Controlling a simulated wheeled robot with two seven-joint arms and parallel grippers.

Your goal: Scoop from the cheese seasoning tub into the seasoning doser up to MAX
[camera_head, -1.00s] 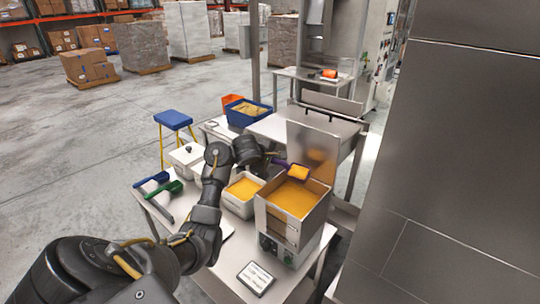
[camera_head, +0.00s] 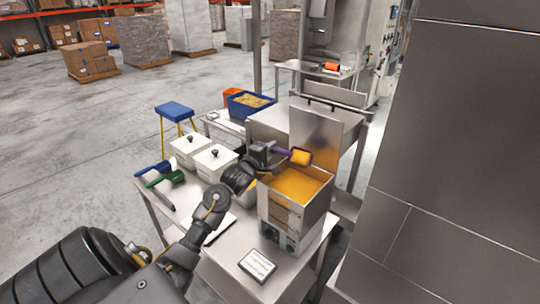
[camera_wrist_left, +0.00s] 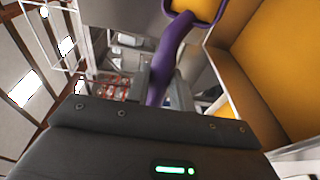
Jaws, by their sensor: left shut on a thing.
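My left gripper (camera_head: 259,152) is shut on the handle of a purple scoop (camera_head: 272,149). The scoop's head (camera_head: 300,157) shows yellow-orange and is above the seasoning doser (camera_head: 277,213), near its raised metal lid. The doser is an open steel box holding a broad bed of yellow-orange seasoning (camera_head: 297,186); I cannot make out a MAX mark. In the left wrist view the purple handle (camera_wrist_left: 166,62) runs up between the two fingers to the scoop's head at the top. The open white seasoning tub left of the doser is mostly hidden behind my left arm. My right gripper is not in view.
Two lidded white tubs (camera_head: 188,150) stand left of my left wrist. A blue scoop (camera_head: 153,168) and a green scoop (camera_head: 165,179) lie at the table's left edge. A small sign (camera_head: 257,264) lies at the front. A blue crate (camera_head: 248,107) stands behind.

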